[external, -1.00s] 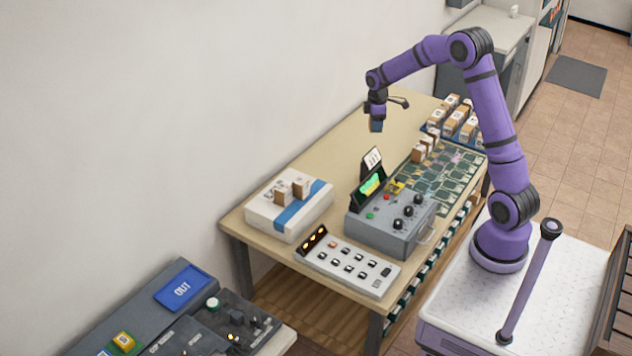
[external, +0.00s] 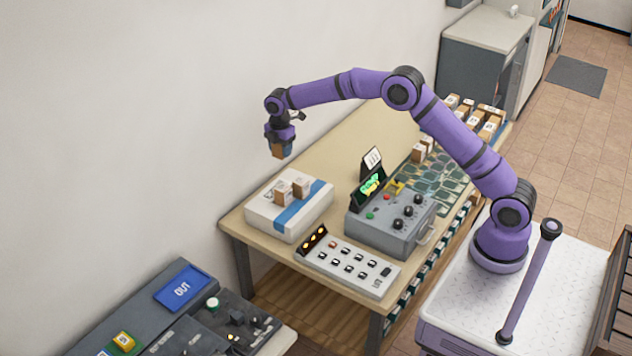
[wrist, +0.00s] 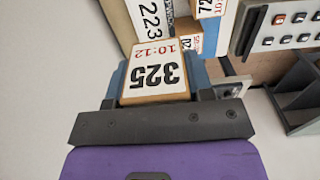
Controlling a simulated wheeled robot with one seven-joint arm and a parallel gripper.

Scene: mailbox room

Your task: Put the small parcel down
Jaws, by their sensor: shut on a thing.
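My gripper (external: 279,142) is shut on the small parcel (external: 279,152), a brown box, and holds it in the air above the white box with the blue stripe (external: 262,213). In the wrist view the parcel (wrist: 155,78) sits between the finger pads of my gripper (wrist: 158,85). Its white label reads 325 and 10:12. The white box stands on the near left end of the wooden table, and small brown parcels (external: 301,187) with white labels stand on top of it. The held parcel is apart from them.
A grey control box (external: 385,220) with knobs and a small screen, and a white button panel (external: 350,262), stand right of the white box. More parcels (external: 485,115) stand at the far table end. A dark OUT counter (external: 130,305) is at lower left. The rear tabletop (external: 345,145) is clear.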

